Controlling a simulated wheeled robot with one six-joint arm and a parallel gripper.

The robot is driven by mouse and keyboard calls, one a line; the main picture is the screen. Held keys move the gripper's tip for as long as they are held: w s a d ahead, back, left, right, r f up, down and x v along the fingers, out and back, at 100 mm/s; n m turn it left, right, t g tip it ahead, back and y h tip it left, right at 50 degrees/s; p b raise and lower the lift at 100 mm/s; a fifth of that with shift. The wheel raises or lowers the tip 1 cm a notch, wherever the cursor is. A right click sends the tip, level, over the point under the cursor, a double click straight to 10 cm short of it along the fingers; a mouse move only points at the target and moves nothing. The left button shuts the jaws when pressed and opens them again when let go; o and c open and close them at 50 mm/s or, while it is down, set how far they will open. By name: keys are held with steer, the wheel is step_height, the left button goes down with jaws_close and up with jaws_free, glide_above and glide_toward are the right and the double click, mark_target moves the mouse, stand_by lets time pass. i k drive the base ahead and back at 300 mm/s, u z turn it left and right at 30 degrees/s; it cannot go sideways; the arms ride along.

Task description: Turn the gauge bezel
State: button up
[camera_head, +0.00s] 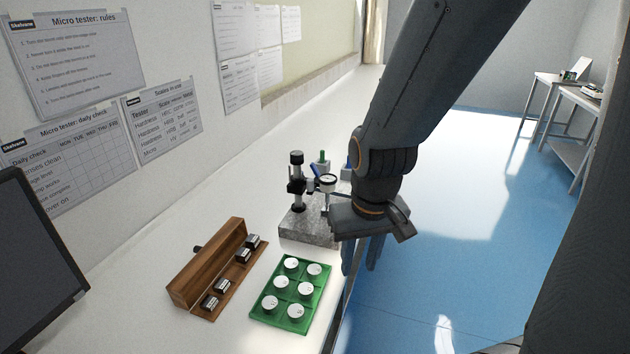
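The gauge (327,181) is a small round dial with a pale face and a dark rim. It sits on a stand with a dark post (297,175) and a speckled grey granite base (305,231) on the bench. My gripper (361,264) is just right of the stand, over the bench's right edge. Its two dark fingers point down and look parted, with nothing seen between them. It appears apart from the gauge. My wrist hides part of the area right of the stand. The bezel's markings are too small to read.
A green tray (258,312) with several white round pieces lies in front of the stand. Left of it is an open wooden case (207,268) with dark blocks. A monitor (35,265) stands at far left. The bench (150,325) is clear in front; blue floor (440,230) lies right.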

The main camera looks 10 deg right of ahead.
mark_target(333, 179)
steer(key=z, duration=1.05)
steer(key=i, duration=0.35)
steer(key=u, duration=1.05)
